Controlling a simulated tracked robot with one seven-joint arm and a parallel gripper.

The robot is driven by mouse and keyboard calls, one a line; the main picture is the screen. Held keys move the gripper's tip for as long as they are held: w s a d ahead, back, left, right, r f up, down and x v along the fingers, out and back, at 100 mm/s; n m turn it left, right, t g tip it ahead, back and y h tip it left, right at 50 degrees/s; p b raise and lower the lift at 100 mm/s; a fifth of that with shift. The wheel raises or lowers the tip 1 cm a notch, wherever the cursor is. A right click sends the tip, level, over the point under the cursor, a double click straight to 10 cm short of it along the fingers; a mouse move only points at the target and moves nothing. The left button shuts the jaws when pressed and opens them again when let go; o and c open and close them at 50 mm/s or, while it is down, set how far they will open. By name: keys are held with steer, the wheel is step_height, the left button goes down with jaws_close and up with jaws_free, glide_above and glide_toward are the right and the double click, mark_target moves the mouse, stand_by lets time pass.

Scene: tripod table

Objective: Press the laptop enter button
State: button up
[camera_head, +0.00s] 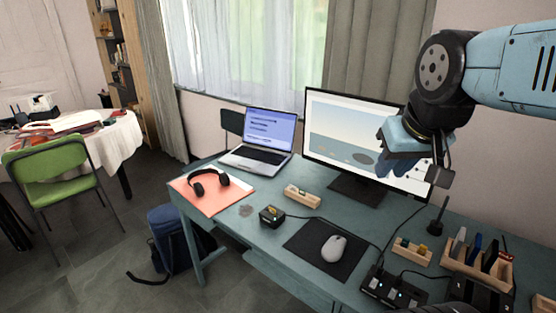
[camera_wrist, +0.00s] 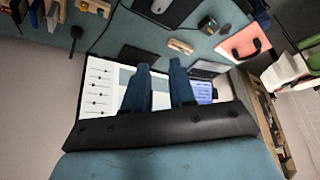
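The open laptop (camera_head: 268,130) stands at the far left end of the blue-green desk, its lit screen facing the front. Its keyboard (camera_head: 257,155) is uncovered in the head view, but the enter key is too small to pick out. The laptop (camera_wrist: 204,91) also shows in the wrist view, just right of my fingers and partly hidden by my gripper. My gripper (camera_head: 388,163) is raised in front of the monitor, well to the right of the laptop. In the wrist view its two blue fingers (camera_wrist: 159,66) are apart with nothing between them.
Headphones (camera_head: 208,182) lie on an orange folder (camera_head: 190,196) in front of the laptop. A mouse (camera_head: 333,248) on a black mat (camera_head: 300,245), a small black box (camera_head: 271,216) and wooden holders (camera_head: 302,196) occupy the desk.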

jaws_close()
stand_by(1.2)
